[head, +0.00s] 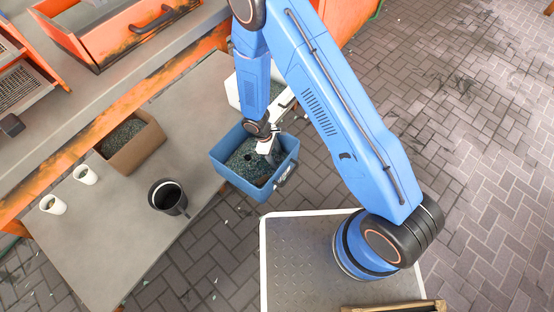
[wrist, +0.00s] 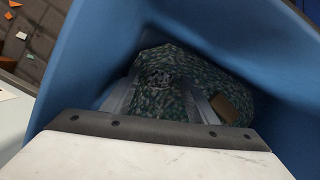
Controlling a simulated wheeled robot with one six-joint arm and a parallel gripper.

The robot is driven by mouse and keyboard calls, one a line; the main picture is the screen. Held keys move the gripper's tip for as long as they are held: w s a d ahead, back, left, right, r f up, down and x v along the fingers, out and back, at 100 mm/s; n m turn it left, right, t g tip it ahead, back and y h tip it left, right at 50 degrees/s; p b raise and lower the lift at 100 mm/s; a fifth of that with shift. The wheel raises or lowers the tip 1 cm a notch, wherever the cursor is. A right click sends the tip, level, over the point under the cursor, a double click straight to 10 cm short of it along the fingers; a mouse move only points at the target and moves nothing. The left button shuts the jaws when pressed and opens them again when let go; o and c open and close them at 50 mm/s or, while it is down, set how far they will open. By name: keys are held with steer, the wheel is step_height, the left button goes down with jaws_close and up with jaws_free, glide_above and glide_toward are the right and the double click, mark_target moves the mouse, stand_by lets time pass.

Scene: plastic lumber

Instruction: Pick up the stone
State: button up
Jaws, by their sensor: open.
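A blue bin (head: 226,172) holds dark green granules (head: 240,165). My gripper (head: 272,156) reaches down inside this bin. In the wrist view the blue bin wall (wrist: 85,50) surrounds the granules (wrist: 185,60), and my open gripper (wrist: 162,98) has its two fingers apart, low over them. A small grey speckled lump (wrist: 160,78), which looks like the stone, lies on the granules between and just beyond the fingers. I cannot tell whether the fingers touch it. A brown block (wrist: 232,106) lies right of the right finger. The white gripper body hides the near part of the bin.
A grey table (head: 130,215) at left bears a brown box of granules (head: 135,145), two white cups (head: 85,174) and a black mug (head: 168,197). A white container (head: 233,92) stands behind the bin. An orange crate (head: 110,35) is on the bench. Brick floor at right is open.

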steer(key=c, duration=1.2)
steer(key=shift+o, duration=0.2)
steer(key=shift+r, duration=0.1)
